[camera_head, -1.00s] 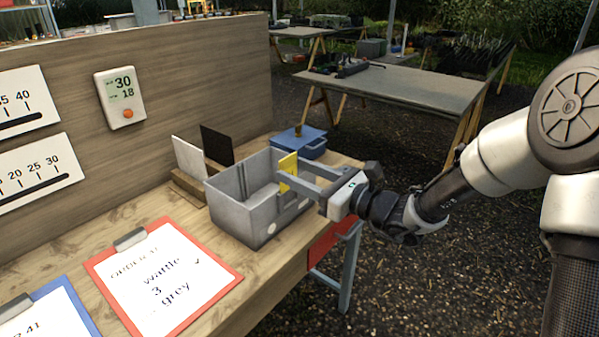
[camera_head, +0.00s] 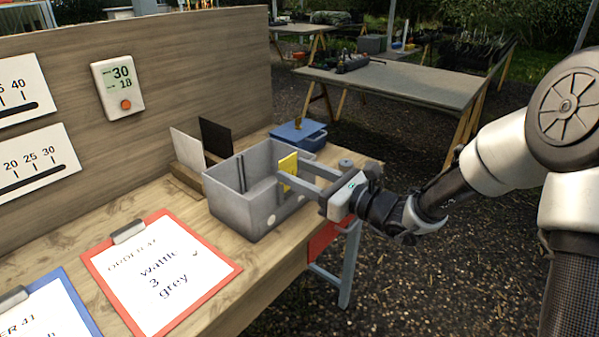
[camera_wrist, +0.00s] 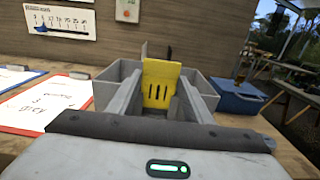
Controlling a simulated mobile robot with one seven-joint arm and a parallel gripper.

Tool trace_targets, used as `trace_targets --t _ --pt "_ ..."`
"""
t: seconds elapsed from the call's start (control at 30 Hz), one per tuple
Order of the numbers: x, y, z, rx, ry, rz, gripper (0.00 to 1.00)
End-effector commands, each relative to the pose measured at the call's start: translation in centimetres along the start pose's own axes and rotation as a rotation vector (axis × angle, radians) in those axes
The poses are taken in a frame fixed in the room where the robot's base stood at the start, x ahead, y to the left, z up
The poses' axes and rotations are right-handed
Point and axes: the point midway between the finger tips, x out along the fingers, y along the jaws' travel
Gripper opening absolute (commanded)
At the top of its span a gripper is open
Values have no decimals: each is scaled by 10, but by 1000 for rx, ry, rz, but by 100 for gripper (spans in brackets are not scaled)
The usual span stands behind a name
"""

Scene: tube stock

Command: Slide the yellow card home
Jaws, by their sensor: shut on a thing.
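The yellow card (camera_head: 288,169) is upright between the fingers of my gripper (camera_head: 289,175), at the right part of the grey bin (camera_head: 238,208). In the wrist view the yellow card (camera_wrist: 161,84) faces me, with several dark slots in it, and the gripper fingers (camera_wrist: 160,100) are on either side of it. My gripper is shut on the card. The grey bin (camera_wrist: 107,88) is open at the top, with dark upright lines on its far inner wall in the head view. The card's lower edge is hidden, so I cannot tell whether it sits in a slot.
A white card (camera_head: 187,152) and a black card (camera_head: 216,139) stand in a wooden holder behind the bin. A blue box (camera_head: 299,134) is behind it on the right. A red clipboard (camera_head: 228,276) and a blue clipboard (camera_head: 77,308) lie at the front left. A wooden panel backs the bench.

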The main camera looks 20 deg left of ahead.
Motion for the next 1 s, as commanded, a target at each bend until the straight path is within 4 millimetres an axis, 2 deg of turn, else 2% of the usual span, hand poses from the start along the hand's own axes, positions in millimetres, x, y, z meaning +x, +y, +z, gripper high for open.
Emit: trace_targets --t 0.17,0.2,0.3,0.67,0.87,1.0 --pt "0 0 0 0 0 0 25" --pt "0 0 0 0 0 0 52" --pt "0 0 0 0 0 0 68" --pt "-5 0 1 0 0 -1 68" --pt "-37 -2 2 0 2 -6 68" --pt "-72 -2 2 1 2 -6 68"
